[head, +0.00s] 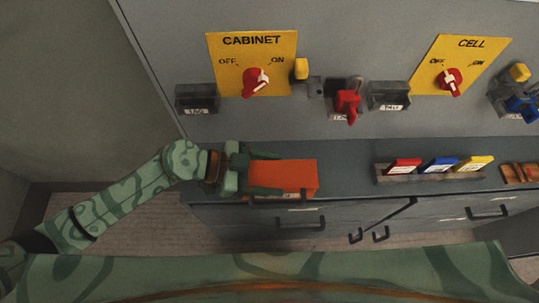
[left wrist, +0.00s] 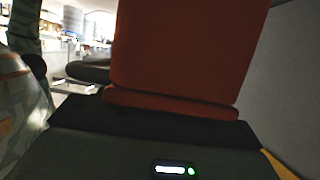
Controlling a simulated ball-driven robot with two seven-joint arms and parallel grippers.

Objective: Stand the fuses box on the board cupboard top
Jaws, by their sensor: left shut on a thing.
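An orange-red box (head: 288,175), which I take to be the fuses box, is at the front left of the grey cupboard top (head: 345,153). My left gripper (head: 266,174) is shut on it, with dark fingers along its sides. In the left wrist view the box (left wrist: 185,55) fills the upper middle, close to the camera. I cannot tell whether its underside touches the cupboard top or is just above it. Any writing on the box is not readable. My right gripper does not show.
A rack with red, blue and yellow tags (head: 437,165) stands right on the top, with an orange-brown item (head: 520,173) beyond it. The panel behind carries CABINET (head: 252,64) and CELL (head: 463,63) switches, a red padlock (head: 347,104) and small trays. The middle top is clear.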

